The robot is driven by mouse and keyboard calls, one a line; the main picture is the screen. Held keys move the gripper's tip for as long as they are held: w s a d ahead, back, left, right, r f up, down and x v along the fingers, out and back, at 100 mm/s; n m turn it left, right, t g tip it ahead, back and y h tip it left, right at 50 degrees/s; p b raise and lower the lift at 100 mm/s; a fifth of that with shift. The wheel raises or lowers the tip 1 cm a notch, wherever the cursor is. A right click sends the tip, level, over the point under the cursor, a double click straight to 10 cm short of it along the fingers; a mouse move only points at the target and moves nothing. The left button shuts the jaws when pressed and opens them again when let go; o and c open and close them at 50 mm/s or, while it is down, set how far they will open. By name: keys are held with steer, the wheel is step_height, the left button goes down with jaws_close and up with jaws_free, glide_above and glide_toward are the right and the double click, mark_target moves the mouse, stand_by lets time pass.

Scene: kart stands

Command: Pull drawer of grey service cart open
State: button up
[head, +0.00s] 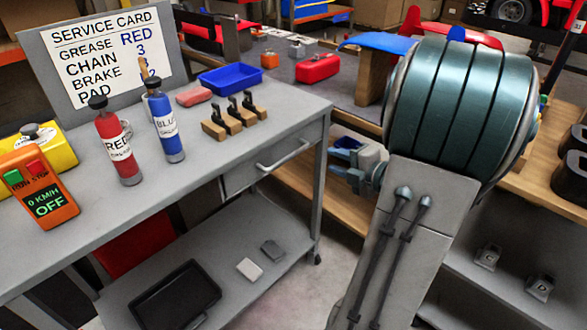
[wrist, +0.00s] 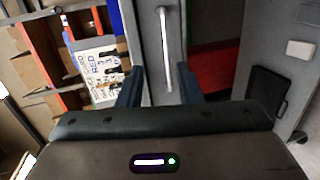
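The grey service cart (head: 275,105) stands at the left in the head view. Its drawer (head: 240,174) sits under the right end of the top and looks shut. A pale bar handle (head: 285,155) runs across the drawer front. My gripper (head: 338,162) is to the right of the handle, apart from it, partly hidden by my arm. In the wrist view my gripper (wrist: 160,72) has its two dark fingers spread, with nothing clamped. The handle (wrist: 164,45) lies lengthwise between their lines, in front of the drawer front (wrist: 146,35). The exact gap to it is hard to tell.
The cart top carries a red bottle (head: 118,145), a blue bottle (head: 165,125), a blue tray (head: 230,79) and a wooden holder (head: 234,118). The lower shelf holds a black tray (head: 175,296). A wooden-edged workbench (head: 325,190) stands behind my gripper. Some floor (head: 305,285) is clear.

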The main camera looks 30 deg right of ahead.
mark_target(295, 154)
steer(key=shift+n+y, duration=0.5)
steer(key=shift+y, duration=0.1)
steer(key=x, duration=0.4)
steer(key=f+b+x, duration=0.1)
steer(key=x, duration=0.3)
steer(key=b+x, duration=0.1)
steer(key=x, duration=0.4)
steer(key=shift+s+a+f, duration=0.2)
steer(key=shift+a+f, duration=0.05)
steer(key=shift+f, duration=0.05)
jaws_close()
